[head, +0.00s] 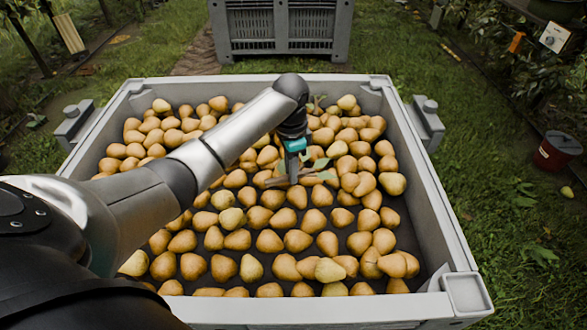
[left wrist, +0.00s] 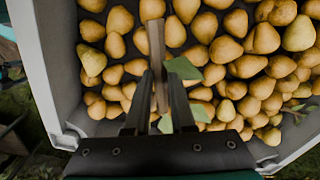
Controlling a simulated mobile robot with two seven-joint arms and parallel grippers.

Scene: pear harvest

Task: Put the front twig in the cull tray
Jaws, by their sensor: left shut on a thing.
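My left gripper (head: 292,168) points down over the middle of the large grey bin (head: 455,235) of pears. It is shut on a brown twig with green leaves (head: 277,181), close above the pears. In the left wrist view the gripper (left wrist: 160,82) has the twig's stem (left wrist: 157,45) between its fingers, with a leaf (left wrist: 183,68) to the right. Another leafy twig (head: 319,101) lies farther back among the pears, partly hidden by my arm; its leaves show at the right of the left wrist view (left wrist: 298,109). I cannot make out a cull tray. My right gripper is out of view.
Many yellow-brown pears (head: 269,241) cover the bin floor, with dark bare floor at the front right. The bin's raised walls surround them. Another grey bin (head: 281,25) stands behind. A dark red bucket (head: 557,151) stands on the grass at right.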

